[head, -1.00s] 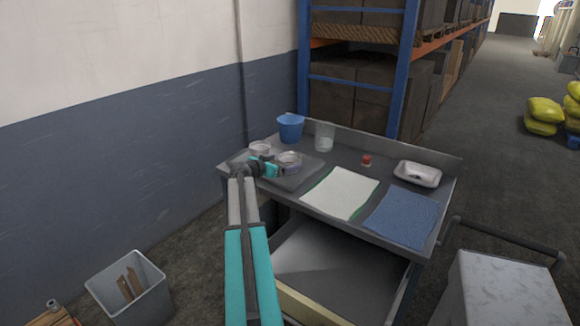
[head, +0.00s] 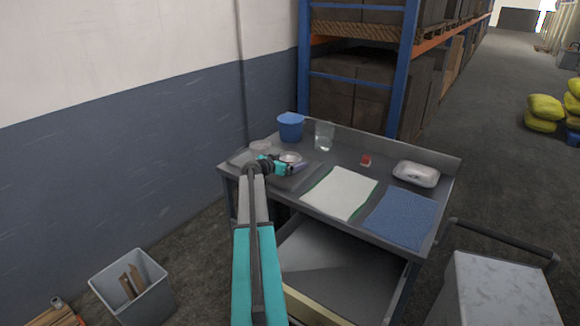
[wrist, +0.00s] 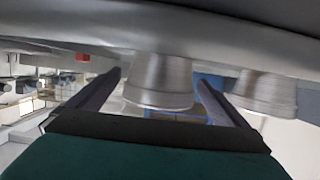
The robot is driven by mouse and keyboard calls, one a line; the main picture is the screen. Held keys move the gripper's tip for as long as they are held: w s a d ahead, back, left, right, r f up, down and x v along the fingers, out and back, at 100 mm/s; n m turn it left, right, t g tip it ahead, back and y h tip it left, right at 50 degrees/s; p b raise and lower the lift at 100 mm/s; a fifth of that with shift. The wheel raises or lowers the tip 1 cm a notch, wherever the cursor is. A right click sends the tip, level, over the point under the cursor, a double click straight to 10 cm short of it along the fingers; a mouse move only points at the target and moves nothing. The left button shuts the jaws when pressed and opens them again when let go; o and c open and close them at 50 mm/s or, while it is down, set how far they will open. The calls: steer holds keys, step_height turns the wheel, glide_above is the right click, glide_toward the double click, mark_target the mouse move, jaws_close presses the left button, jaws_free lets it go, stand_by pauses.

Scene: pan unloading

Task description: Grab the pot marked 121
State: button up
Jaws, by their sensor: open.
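Two small round pots stand on a grey tray (head: 306,177) at the left of the workbench. The left pot (head: 260,147) shows behind my arm. The right pot (head: 291,157) is partly hidden by my gripper (head: 292,168), which is open in front of it. In the wrist view, which looks upside down, one metallic pot (wrist: 160,78) appears between my two open fingers. The other pot (wrist: 266,92) is beyond the finger at the right. I cannot tell whether the fingers touch the pot. No number is readable on either pot.
A blue bucket (head: 291,127) and a clear beaker (head: 324,136) stand behind the pots. A small red item (head: 366,160), a white container (head: 416,174), a white cloth (head: 340,193) and a blue cloth (head: 402,217) lie to the right. An open drawer (head: 330,275) is below.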

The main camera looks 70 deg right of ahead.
steer(key=c, duration=1.1)
steer(key=shift+r, duration=0.15)
steer(key=shift+c, duration=0.2)
steer(key=shift+r+b, duration=0.9)
steer(key=shift+r, duration=0.5)
steer(key=shift+a+r, duration=0.2)
steer(key=shift+a, duration=0.05)
steer(key=s+a+r+b, duration=0.1)
steer(key=s+a+b, duration=0.2)
steer(key=a, duration=1.2)
steer(key=shift+a+r+b, duration=0.15)
steer(key=shift+r+b, duration=0.15)
steer(key=shift+b, duration=0.65)
